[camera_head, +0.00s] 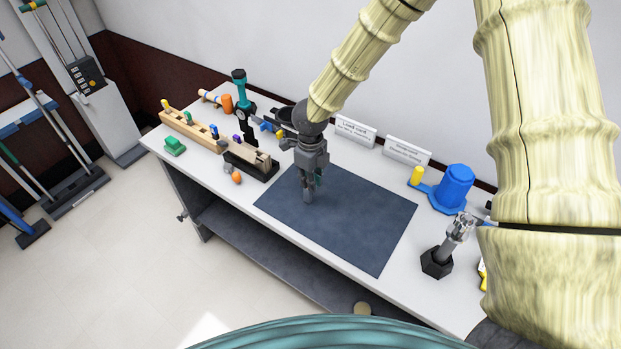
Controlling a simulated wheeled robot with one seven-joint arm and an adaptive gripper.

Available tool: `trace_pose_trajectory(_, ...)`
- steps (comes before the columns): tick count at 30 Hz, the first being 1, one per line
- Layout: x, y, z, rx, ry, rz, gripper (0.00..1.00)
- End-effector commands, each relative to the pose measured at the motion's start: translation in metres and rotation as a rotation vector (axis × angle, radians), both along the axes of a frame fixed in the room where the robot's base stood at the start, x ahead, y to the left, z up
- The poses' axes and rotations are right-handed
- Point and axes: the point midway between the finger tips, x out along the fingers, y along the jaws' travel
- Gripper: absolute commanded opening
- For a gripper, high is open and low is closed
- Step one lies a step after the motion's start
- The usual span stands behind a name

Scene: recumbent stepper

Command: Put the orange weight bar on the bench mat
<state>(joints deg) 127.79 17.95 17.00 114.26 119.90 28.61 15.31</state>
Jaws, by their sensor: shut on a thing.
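My gripper (309,186) points down over the left part of the dark blue-grey bench mat (362,226). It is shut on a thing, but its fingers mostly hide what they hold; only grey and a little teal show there. I cannot tell if the fingertips touch the mat. I cannot clearly make out an orange weight bar in the grip. A small orange piece (236,178) lies on the white bench left of the mat.
A wooden block rack (190,130), a teal-and-black tool (241,95) and a black-based wooden holder (250,160) stand left of the mat. A blue pot (454,187) and a black hexagonal stand (436,263) are at right. Signs (356,132) line the back. Most of the mat is clear.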

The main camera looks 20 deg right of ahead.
Motion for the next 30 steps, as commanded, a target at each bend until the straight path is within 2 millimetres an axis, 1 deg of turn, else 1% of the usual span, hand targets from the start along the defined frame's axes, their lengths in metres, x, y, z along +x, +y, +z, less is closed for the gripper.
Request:
trace_pose_trajectory(7,0.0,0.0,-0.003,0.0,0.0,0.0,0.0)
trace_pose_trajectory(8,0.0,0.0,-0.003,0.0,0.0,0.0,0.15)
trace_pose_trajectory(9,0.0,0.0,-0.003,0.0,0.0,0.0,0.23)
trace_pose_trajectory(11,0.0,0.0,-0.003,0.0,0.0,0.0,0.34)
trace_pose_trajectory(12,0.0,0.0,-0.003,0.0,0.0,0.0,0.35)
trace_pose_trajectory(20,0.0,0.0,-0.002,0.0,0.0,0.0,0.35)
trace_pose_trajectory(24,0.0,0.0,0.003,0.001,-0.001,-0.001,0.35)
trace_pose_trajectory(26,0.0,0.0,0.008,0.001,-0.002,-0.001,0.35)
trace_pose_trajectory(30,0.001,0.0,0.027,0.002,-0.003,-0.002,0.35)
